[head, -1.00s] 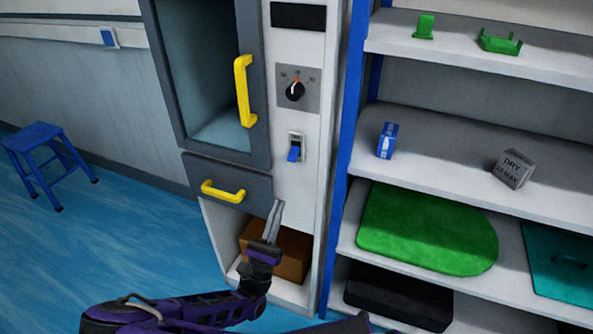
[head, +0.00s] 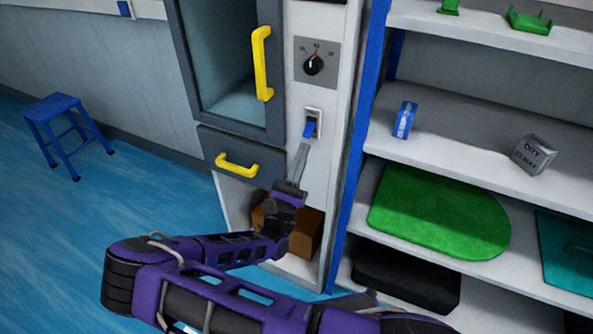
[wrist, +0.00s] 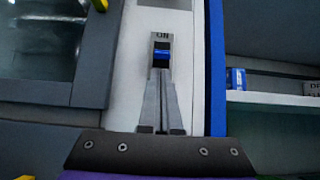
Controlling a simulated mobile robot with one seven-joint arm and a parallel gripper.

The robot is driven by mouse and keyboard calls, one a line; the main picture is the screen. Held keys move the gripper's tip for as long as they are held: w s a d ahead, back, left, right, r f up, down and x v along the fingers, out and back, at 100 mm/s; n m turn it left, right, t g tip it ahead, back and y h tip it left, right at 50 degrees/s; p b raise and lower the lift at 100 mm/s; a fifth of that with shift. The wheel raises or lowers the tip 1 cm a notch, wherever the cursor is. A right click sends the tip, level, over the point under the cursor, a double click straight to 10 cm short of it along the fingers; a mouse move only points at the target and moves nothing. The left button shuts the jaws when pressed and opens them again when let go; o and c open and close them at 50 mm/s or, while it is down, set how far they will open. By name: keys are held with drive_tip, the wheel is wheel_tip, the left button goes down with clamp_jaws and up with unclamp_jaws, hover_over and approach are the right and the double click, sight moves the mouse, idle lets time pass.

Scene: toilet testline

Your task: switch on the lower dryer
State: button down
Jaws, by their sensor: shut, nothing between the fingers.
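The dryer cabinet (head: 300,185) is a white and grey unit with a dark-framed glass door and a control strip on its right. A blue switch lever (head: 309,129) sits in a pale plate below a black knob (head: 314,64). In the wrist view the lever (wrist: 161,54) shows just beyond my fingertips, with the word ON above it. The lever juts out and looks low in its plate. My gripper (head: 304,148) is shut and empty, its fingers pointing up just below the switch. I cannot tell whether the tips touch the lever.
A yellow door handle (head: 262,63) and a yellow drawer handle (head: 236,165) stick out left of the switch. A brown box (head: 306,228) sits in the open bay below. Shelves (head: 440,140) with a green lid (head: 440,209) stand close on the right. A blue stool (head: 58,110) stands far left.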

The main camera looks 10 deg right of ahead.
drive_tip(key=shift+x, duration=0.8)
drive_tip(key=shift+r, duration=0.1)
drive_tip(key=shift+s+a+r+g+p, duration=0.1)
drive_tip(key=shift+g+p, duration=0.2)
drive_tip(key=shift+p, duration=0.55)
